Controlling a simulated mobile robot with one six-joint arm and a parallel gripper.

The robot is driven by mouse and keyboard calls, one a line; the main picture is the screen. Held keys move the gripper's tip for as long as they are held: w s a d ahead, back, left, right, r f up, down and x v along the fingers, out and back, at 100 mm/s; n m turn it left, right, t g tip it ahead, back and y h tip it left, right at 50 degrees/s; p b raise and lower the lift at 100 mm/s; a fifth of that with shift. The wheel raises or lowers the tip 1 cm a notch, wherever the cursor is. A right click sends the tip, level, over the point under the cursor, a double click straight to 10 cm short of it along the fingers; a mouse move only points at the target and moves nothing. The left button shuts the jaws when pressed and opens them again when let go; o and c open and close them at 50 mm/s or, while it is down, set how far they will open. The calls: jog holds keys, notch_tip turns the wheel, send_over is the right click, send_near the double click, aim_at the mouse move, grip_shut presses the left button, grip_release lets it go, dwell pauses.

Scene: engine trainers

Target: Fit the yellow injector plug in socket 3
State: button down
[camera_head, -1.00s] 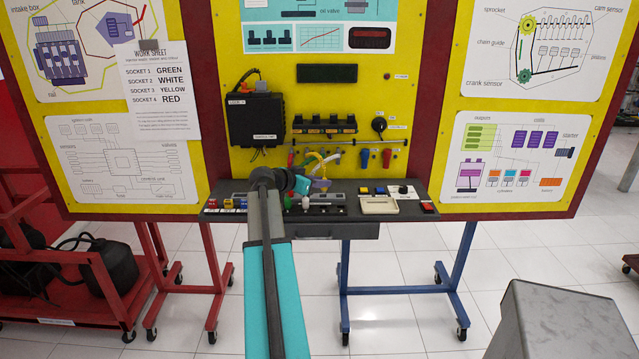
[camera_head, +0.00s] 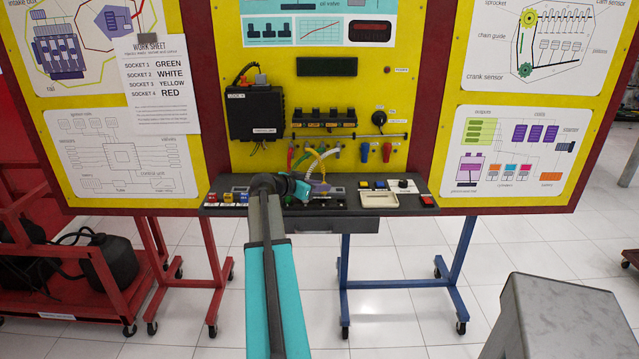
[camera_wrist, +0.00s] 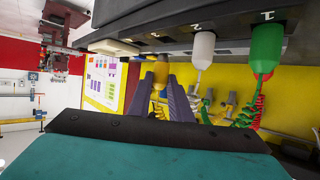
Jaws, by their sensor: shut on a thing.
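My gripper (camera_head: 318,187) is low over the console shelf, mostly hidden behind my arm in the head view. In the wrist view its purple fingers (camera_wrist: 167,98) are shut on the yellow injector plug (camera_wrist: 160,72). The plug's tip is close under the dark console edge, left of the white plug. I cannot tell whether it is inside socket 3. The white plug (camera_wrist: 203,48) and green plug (camera_wrist: 265,55) stand at the console sockets to the right in the wrist view. The work sheet (camera_head: 157,85) lists socket 3 as yellow.
The console (camera_head: 345,202) carries a pale tray (camera_head: 378,198) and several buttons to the right of my gripper. Colored cables hang from the yellow board above it. Red and blue connectors (camera_head: 387,152) sit on the board at right. A grey box (camera_head: 555,315) stands front right.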

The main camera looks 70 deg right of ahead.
aim_at(319, 204)
jog(key=shift+f+b, duration=0.75)
jog(key=shift+b, duration=0.05)
jog(key=shift+b, duration=0.7)
dwell(0.6)
jog(key=shift+f+b, duration=0.85)
dwell(1.1)
jog(key=c, duration=1.8)
grip_release()
jog(key=shift+c, duration=0.2)
jog(key=shift+w+a, duration=0.1)
jog(key=shift+r+b+v, duration=0.15)
jog(key=shift+r+v, duration=0.05)
jog(key=shift+v, duration=1)
jog(key=shift+r+b+v, duration=0.15)
jog(key=shift+r+v, duration=0.05)
jog(key=shift+v, duration=1)
